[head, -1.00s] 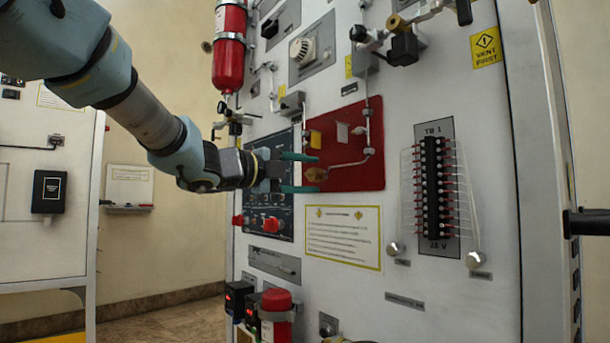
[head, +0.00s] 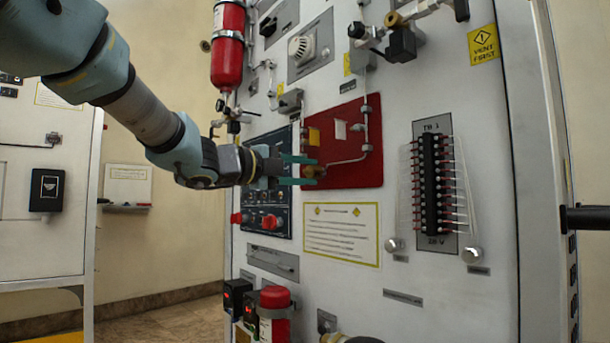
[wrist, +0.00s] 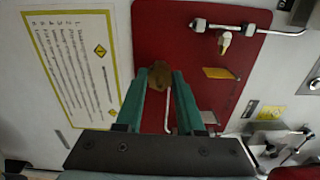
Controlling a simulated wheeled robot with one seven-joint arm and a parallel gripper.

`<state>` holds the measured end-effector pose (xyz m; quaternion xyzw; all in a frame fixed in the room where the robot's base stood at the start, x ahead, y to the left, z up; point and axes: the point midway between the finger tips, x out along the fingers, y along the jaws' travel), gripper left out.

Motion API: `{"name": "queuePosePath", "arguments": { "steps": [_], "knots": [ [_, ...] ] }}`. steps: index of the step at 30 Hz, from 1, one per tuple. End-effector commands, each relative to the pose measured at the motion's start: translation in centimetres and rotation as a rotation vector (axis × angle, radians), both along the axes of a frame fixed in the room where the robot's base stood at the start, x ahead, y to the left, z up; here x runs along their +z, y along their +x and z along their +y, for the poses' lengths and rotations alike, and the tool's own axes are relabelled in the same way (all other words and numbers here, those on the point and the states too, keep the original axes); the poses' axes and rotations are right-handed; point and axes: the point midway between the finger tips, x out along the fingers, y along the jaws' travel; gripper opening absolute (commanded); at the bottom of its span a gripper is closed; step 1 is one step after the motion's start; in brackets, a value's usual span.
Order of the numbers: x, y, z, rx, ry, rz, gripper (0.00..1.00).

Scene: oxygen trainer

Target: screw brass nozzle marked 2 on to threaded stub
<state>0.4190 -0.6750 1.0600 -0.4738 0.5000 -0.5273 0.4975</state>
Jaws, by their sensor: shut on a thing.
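My gripper (head: 308,171) has two green fingers and reaches in from the left to the red panel (head: 350,178). It is shut on the brass nozzle (head: 313,171), which sits between the fingertips at the lower left of the panel. The wrist view shows the brass nozzle (wrist: 159,74) end-on between the green fingertips (wrist: 160,76), in front of the red panel. The nozzle is at the end of the thin pipe (head: 345,161). The threaded stub is hidden behind it, so I cannot tell how far the threads engage. No number is readable on the nozzle.
A vertical pipe with fittings (head: 367,128) runs on the panel's right side.

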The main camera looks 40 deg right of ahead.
Motion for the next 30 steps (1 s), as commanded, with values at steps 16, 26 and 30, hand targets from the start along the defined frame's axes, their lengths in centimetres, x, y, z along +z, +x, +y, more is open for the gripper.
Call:
{"name": "queuePosePath", "arguments": {
  "steps": [16, 26, 30],
  "knots": [
    [0.0, 0.0, 0.0, 0.000, -0.006, -0.096, 0.72],
    [0.1, 0.2, 2.0, 0.003, -0.007, -0.097, 0.72],
    [0.1, 0.4, 4.7, 0.004, -0.006, -0.097, 0.72]
  ]
}}
